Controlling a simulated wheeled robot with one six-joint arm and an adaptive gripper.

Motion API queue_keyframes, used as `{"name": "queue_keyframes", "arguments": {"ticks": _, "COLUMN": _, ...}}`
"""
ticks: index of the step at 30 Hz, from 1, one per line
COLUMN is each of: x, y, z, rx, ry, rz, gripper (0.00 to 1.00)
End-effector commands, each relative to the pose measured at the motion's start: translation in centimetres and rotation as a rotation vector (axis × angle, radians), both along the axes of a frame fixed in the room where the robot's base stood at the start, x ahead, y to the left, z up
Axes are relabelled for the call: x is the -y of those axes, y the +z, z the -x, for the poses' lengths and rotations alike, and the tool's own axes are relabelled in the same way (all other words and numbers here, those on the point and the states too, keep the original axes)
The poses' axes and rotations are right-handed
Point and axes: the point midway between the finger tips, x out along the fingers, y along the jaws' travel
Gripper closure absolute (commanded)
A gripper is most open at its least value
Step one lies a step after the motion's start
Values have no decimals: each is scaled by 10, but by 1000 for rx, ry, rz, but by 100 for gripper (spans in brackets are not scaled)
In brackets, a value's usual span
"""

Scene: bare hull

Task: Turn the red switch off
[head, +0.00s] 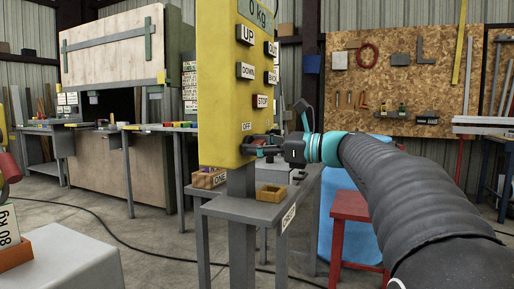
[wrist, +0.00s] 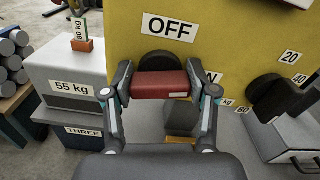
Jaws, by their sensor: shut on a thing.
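The red switch (wrist: 160,85) is a red block in front of a round black mount on the yellow panel, in the wrist view. It sits just below the OFF label (wrist: 170,28). Another label, mostly hidden with only an N showing, is lower right behind my finger. My gripper (wrist: 165,92) is shut on the red switch, one finger at each end. In the head view my gripper (head: 262,146) reaches from the right to the lower part of the yellow panel (head: 218,80), below its OFF label (head: 246,126).
A black knob (wrist: 278,98) with number labels is right of the switch. A grey 55 kg block (wrist: 70,78) stands left. Above in the head view are UP, DOWN and STOP (head: 262,102) labels. A grey table (head: 240,210) with a small yellow tray (head: 271,194) is below.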

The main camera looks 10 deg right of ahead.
Motion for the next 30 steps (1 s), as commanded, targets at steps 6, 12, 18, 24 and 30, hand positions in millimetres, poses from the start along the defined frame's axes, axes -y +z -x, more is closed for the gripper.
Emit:
{"name": "queue_keyframes", "arguments": {"ticks": 6, "x": -1, "y": -2, "z": 1, "rx": 167, "ry": 1, "rz": 121, "gripper": 77}}
{"name": "queue_keyframes", "arguments": {"ticks": 12, "x": -1, "y": -3, "z": 1, "rx": 321, "ry": 1, "rz": 232, "gripper": 77}}
{"name": "queue_keyframes", "arguments": {"ticks": 18, "x": -2, "y": -4, "z": 2, "rx": 475, "ry": 1, "rz": 345, "gripper": 77}}
{"name": "queue_keyframes", "arguments": {"ticks": 24, "x": -2, "y": -5, "z": 2, "rx": 629, "ry": 1, "rz": 456, "gripper": 77}}
{"name": "queue_keyframes", "arguments": {"ticks": 30, "x": -2, "y": -6, "z": 3, "rx": 780, "ry": 1, "rz": 566, "gripper": 77}}
